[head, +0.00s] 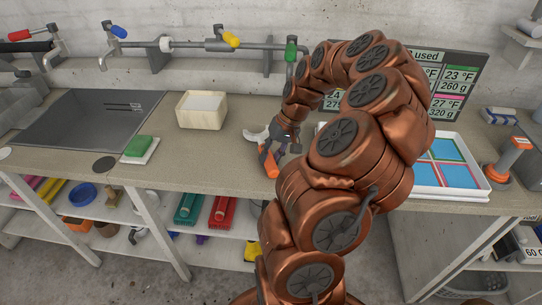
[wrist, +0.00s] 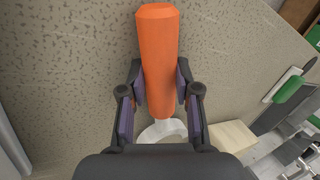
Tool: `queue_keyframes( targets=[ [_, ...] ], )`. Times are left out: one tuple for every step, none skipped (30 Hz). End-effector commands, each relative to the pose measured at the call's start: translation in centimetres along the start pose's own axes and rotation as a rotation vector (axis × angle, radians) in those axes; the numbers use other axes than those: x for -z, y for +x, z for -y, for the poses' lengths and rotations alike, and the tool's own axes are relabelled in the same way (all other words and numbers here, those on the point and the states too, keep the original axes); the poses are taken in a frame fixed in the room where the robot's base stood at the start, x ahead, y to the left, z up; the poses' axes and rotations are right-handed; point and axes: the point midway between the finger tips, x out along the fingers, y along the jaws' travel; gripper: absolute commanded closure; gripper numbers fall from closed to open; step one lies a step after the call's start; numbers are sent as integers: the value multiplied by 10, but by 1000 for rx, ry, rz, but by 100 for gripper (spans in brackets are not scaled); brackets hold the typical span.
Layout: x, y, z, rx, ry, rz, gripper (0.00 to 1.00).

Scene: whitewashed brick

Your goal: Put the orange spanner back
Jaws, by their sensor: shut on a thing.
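The orange spanner has an orange handle (head: 268,163) and a pale grey open head (head: 256,137). My gripper (head: 279,149) is shut on the handle, over the front part of the counter. In the wrist view the handle (wrist: 157,45) lies between the two fingers of my gripper (wrist: 160,95), with the pale head (wrist: 162,131) partly hidden behind the gripper body. The handle's free end points away from the gripper body. I cannot tell how far the spanner is above the counter.
The speckled counter (head: 195,160) holds a dark board (head: 75,125), a cream box (head: 202,123) and a green sponge (head: 139,146). A white tray (head: 470,193) with blue panels is at right, partly behind my arm. An orange-handled object (head: 508,158) stands beside it. Pipes and taps run behind.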

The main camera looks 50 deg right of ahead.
Motion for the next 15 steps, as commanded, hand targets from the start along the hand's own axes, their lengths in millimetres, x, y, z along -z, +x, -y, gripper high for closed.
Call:
queue_keyframes(
  targets=[
    [-3,8,-3,-2,-2,14,100],
    [-3,9,-3,-2,-2,14,67],
    [-3,9,-3,-2,-2,15,63],
    [-3,9,-3,-2,-2,16,60],
    [-3,9,-3,-2,-2,17,57],
    [-3,9,-2,-1,-2,16,53],
    [-3,9,-2,-1,-2,16,50],
    [-3,9,-2,-1,-2,16,46],
    [-3,8,-2,0,-2,15,42],
    [-3,8,-2,-1,-2,14,39],
    [-3,8,-2,-1,-2,14,39],
    [-3,7,-2,-1,-2,13,39],
    [-2,7,-2,-1,-1,12,39],
    [-2,7,-2,-1,-1,12,39],
    [-2,7,-2,-1,-1,11,39]
  ],
)
